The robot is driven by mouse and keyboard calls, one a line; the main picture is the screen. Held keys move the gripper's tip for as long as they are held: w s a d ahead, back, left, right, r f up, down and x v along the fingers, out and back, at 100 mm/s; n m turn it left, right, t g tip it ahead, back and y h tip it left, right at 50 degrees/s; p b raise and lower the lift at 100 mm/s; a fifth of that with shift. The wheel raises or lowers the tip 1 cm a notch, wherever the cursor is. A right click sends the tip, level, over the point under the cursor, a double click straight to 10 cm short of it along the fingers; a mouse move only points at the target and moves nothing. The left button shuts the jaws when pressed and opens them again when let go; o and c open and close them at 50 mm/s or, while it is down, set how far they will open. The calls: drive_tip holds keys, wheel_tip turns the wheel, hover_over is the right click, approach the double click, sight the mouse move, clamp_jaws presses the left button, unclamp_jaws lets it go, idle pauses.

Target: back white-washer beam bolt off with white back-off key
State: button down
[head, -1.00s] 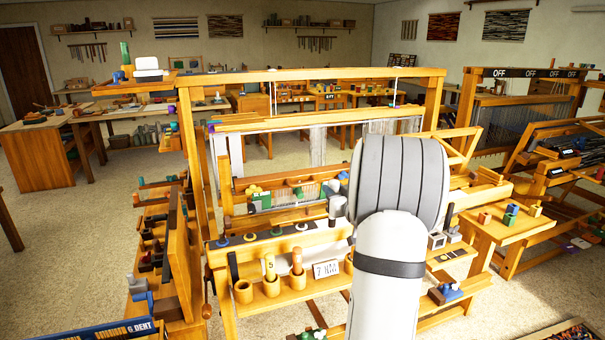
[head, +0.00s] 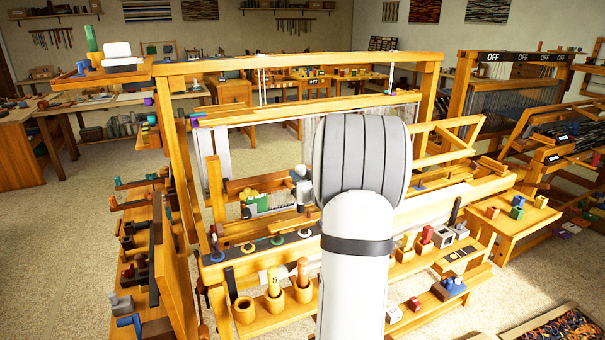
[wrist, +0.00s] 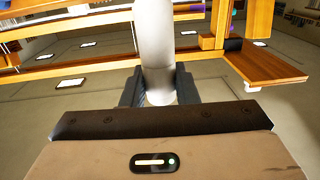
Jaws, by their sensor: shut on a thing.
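In the wrist view my gripper (wrist: 159,92) is shut on a smooth pale cylinder, which looks like the white back-off key (wrist: 156,45). The key's far end runs out of the top of that view. I cannot tell which is the white-washer bolt.
Wooden cups stand on the front shelf; the left cup (head: 244,309) looks empty and two hold handles. A rack of tools (head: 135,260) stands at the left. A side table (head: 500,222) with coloured blocks is at the right. Open carpet lies at the lower left.

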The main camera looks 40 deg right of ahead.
drive_tip(key=shift+s+d, duration=0.15)
drive_tip(key=shift+d, duration=0.15)
wheel_tip(320, 180, down, 6)
drive_tip(key=b, duration=0.6)
drive_tip(key=shift+s+f, duration=0.25)
drive_tip(key=shift+s, duration=0.1)
drive_tip(key=shift+s+f+b, duration=0.1)
drive_tip(key=shift+f+b, duration=0.4)
drive_tip(key=shift+b, duration=0.4)
idle(1.6)
drive_tip(key=shift+r, duration=0.15)
idle(1.9)
drive_tip(key=shift+r, duration=0.1)
wheel_tip(320, 180, up, 6)
drive_tip(key=p, duration=0.3)
drive_tip(key=shift+p, duration=0.3)
idle(0.5)
